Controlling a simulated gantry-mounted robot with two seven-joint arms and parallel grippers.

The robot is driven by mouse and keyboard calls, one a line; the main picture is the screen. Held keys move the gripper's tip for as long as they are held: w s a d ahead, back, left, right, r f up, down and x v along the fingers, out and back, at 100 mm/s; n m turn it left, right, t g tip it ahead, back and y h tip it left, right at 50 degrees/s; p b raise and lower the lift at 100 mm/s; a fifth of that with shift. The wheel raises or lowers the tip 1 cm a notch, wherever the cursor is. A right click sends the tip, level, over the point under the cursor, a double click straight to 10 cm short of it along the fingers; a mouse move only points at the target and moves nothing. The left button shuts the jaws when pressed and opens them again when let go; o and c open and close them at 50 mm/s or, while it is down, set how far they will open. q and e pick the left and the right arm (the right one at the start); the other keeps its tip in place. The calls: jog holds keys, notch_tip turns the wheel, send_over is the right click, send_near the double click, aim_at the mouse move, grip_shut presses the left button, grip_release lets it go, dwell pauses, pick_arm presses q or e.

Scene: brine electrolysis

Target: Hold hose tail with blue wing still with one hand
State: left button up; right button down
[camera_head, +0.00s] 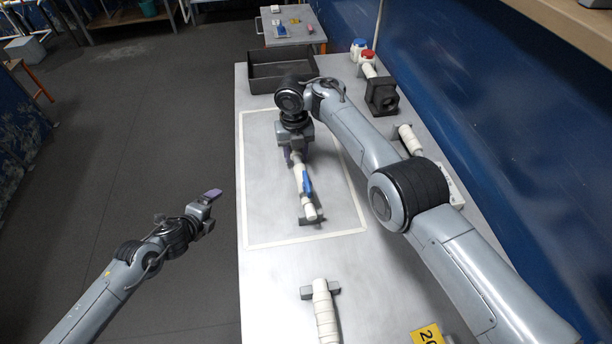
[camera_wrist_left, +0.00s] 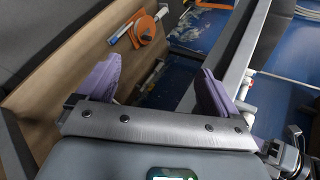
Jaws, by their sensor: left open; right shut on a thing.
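The white hose tail with the blue wing (camera_head: 308,203) lies inside the taped rectangle on the grey table, its near end at a small grey support (camera_head: 315,220). The blue wing (camera_head: 307,183) stands along its right side. My right gripper (camera_head: 295,156) is over the far end of this hose tail and shut on it; my wrist hides part of the grip. My left gripper (camera_head: 208,198) is open and empty, out left of the table above the floor. Its two purple fingers stand wide apart in the left wrist view (camera_wrist_left: 157,88).
Another white hose piece (camera_head: 325,318) lies at the near table edge by a grey support. A black tray (camera_head: 262,72), a dark block (camera_head: 381,95), and bottles with red (camera_head: 367,57) and blue caps stand at the back. My right arm spans the table's right side. The rectangle's left part is clear.

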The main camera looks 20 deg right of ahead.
pick_arm(q)
jog(key=w+d+r+m+h, duration=0.1)
jog(key=w+d+r+m, duration=0.15)
jog(key=r+m, duration=0.2)
jog(key=w+d+r+m+h, duration=0.1)
jog(key=w+d+r+m, duration=0.15)
jog(key=r, duration=0.35)
notch_tip(320, 180, up, 20)
jog(key=m+g+y, duration=0.4)
jog(key=m+g, duration=0.6)
jog(key=m, duration=1.2)
send_over(306, 181)
jog(key=a, duration=0.5)
jog(key=shift+w+d+x, duration=0.1)
jog(key=shift+w+x, duration=0.1)
jog(key=shift+x, duration=1.75)
jog(key=shift+w+d+x, duration=0.1)
jog(key=shift+w+x, duration=0.1)
jog(key=shift+x, duration=1.8)
jog(key=shift+w+d+x, duration=0.1)
jog(key=shift+w+x, duration=0.1)
jog(key=shift+x, duration=1.75)
jog(key=shift+r, duration=0.1)
jog(key=c, duration=1.3)
